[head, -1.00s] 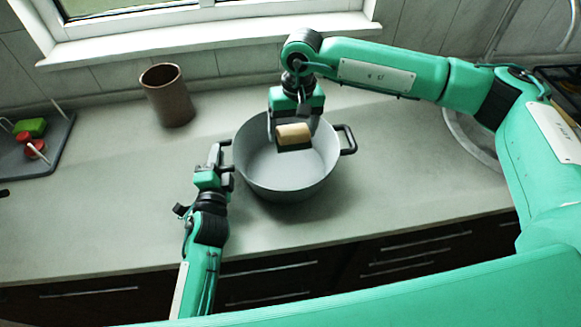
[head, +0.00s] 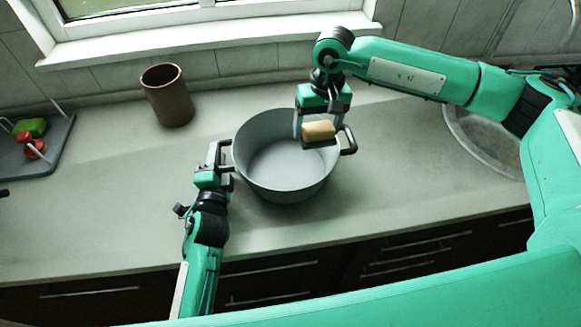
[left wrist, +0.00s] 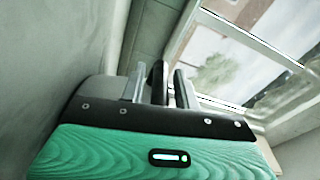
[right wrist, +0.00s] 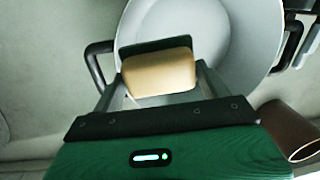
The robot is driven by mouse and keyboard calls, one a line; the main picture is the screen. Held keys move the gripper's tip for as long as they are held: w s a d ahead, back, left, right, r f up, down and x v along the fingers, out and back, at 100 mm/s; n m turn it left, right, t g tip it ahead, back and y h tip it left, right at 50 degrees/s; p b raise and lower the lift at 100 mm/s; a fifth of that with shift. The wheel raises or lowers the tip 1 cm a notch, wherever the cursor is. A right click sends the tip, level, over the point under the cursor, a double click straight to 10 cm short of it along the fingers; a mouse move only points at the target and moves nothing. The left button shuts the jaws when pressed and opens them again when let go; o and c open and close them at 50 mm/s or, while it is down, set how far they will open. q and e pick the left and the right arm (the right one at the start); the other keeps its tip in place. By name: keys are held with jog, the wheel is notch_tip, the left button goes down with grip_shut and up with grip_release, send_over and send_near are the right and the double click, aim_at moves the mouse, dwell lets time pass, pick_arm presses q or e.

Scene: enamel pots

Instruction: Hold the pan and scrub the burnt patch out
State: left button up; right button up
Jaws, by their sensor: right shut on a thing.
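The grey pan (head: 285,165) stands upright on the counter, with dark handles at its left and right. Its inside looks plain grey; I see no burnt patch. My left gripper (head: 216,153) is at the left handle. In the left wrist view the dark handle (left wrist: 158,82) stands between its two fingers, with narrow gaps beside it, so the gripper looks open around it. My right gripper (head: 320,118) is shut on a tan scrubbing block (head: 319,131) with a dark pad underneath. The block (right wrist: 158,75) is above the pan's right side, apparently clear of the floor.
A brown cup (head: 167,96) stands behind and left of the pan. A grey tray (head: 62,135) with green and red items is at the far left. A round sink (head: 485,140) is at the right, under my right arm. The front counter is clear.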

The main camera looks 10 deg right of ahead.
pick_arm(q)
jog(key=shift+o, duration=0.6)
jog(key=s, duration=0.3)
jog(key=s+a, duration=0.1)
jog(key=s, duration=0.7)
jog(key=shift+s+a+f, duration=0.15)
jog(key=shift+s+a, duration=0.05)
jog(key=shift+s, duration=0.05)
pick_arm(e)
jog(key=shift+r+p, duration=0.35)
notch_tip(320, 180, up, 5)
jog(key=p, duration=0.5)
jog(key=shift+r, duration=0.15)
pick_arm(q)
notch_tip(320, 180, up, 6)
jog(key=shift+s, duration=0.2)
jog(key=shift+a, duration=0.1)
